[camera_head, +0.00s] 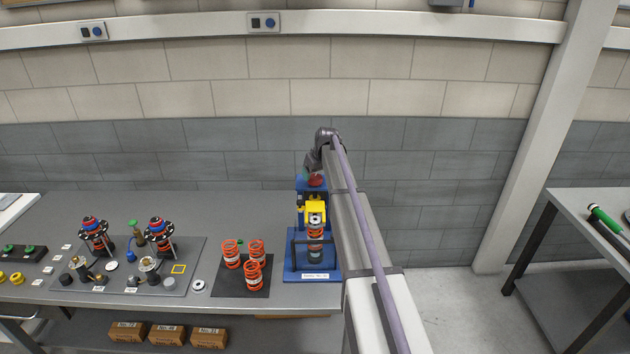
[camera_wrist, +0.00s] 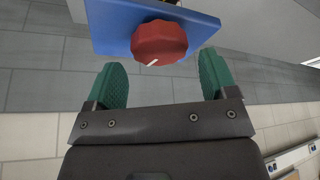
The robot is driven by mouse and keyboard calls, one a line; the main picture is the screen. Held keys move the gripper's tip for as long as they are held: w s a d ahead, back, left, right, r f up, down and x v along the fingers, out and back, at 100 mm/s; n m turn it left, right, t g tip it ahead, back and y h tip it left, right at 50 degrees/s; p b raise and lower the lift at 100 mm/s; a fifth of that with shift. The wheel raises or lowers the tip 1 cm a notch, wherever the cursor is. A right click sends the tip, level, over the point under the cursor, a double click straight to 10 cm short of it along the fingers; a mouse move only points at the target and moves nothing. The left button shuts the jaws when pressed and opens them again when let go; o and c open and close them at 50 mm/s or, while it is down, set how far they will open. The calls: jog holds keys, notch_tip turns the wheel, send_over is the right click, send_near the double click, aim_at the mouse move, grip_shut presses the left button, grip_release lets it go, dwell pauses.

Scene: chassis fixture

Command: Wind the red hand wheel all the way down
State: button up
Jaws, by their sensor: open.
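The red hand wheel (camera_wrist: 160,42) has a scalloped rim and a white mark. It is on a blue plate (camera_wrist: 105,22) in the wrist view. In the head view the red wheel (camera_head: 316,181) tops the blue spring press (camera_head: 291,262), partly hidden by my arm. My gripper (camera_wrist: 162,75) is open, with one green finger on each side below the wheel in the wrist view. The fingertips look apart from the wheel, and nothing is between them. In the head view the fingers are mostly hidden at the wheel. The press has a yellow part (camera_head: 316,201) above an orange spring (camera_head: 316,233).
Several orange springs (camera_head: 253,276) stand on a dark mat left of the press. Farther left, a grey board (camera_head: 195,263) holds strut assemblies and small parts. The bench behind these is clear. A second table (camera_head: 577,238) stands at the right, across a gap.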

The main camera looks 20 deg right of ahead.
aim_at(315, 177)
jog(key=b+x, duration=0.2)
jog(key=x, duration=0.1)
jog(key=shift+s, duration=0.1)
